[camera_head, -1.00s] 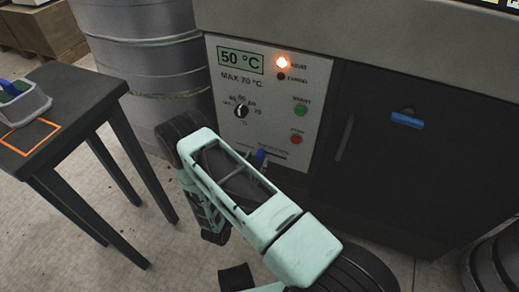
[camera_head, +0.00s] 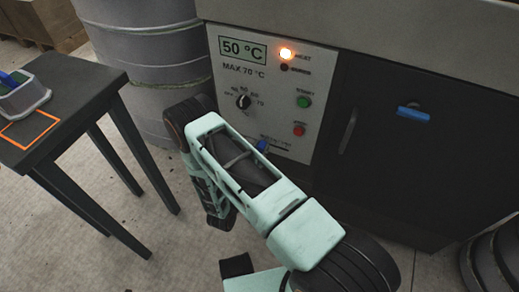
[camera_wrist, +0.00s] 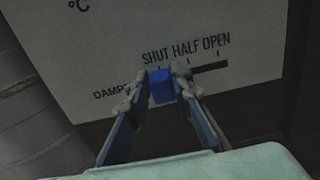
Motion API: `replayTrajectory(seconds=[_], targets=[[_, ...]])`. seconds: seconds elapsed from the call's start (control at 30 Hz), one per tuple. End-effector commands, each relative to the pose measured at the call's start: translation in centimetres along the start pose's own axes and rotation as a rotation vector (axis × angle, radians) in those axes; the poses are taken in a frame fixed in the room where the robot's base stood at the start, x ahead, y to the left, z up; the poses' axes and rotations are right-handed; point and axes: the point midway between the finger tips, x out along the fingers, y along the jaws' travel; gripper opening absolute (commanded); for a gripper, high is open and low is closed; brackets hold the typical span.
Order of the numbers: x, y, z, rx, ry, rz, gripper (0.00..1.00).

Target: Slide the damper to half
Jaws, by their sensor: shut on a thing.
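The damper knob (camera_wrist: 162,86) is a small blue block on a dark slot (camera_wrist: 212,69) in the white control panel (camera_wrist: 115,50). It sits near the SHUT mark, at the left part of the slot; bare slot shows to its right, under HALF and OPEN. My gripper (camera_wrist: 164,92) is shut on the knob, one finger on each side. In the head view the knob (camera_head: 262,146) shows as a blue spot just beyond my arm, and my fingers are hidden there.
The panel has a dial (camera_head: 243,101), a green button (camera_head: 304,101), a red button (camera_head: 299,130) and a lit orange lamp (camera_head: 286,53). A dark door (camera_head: 410,170) with a blue handle is to the right. A black table (camera_head: 75,105) with a grey bin (camera_head: 25,97) stands left.

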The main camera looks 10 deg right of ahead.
Motion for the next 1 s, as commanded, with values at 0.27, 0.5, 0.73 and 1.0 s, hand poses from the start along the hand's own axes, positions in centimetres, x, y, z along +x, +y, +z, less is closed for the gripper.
replayTrajectory(seconds=[0.27,0.5,0.73,1.0], targets=[[0.0,-1.2,0.0,-0.003,0.001,0.001,0.00],[0.0,-4.0,0.1,-0.001,0.000,0.000,0.00],[0.1,-4.0,0.0,0.001,-0.001,-0.001,0.00],[0.0,-4.0,0.0,0.001,-0.001,-0.001,0.38]])
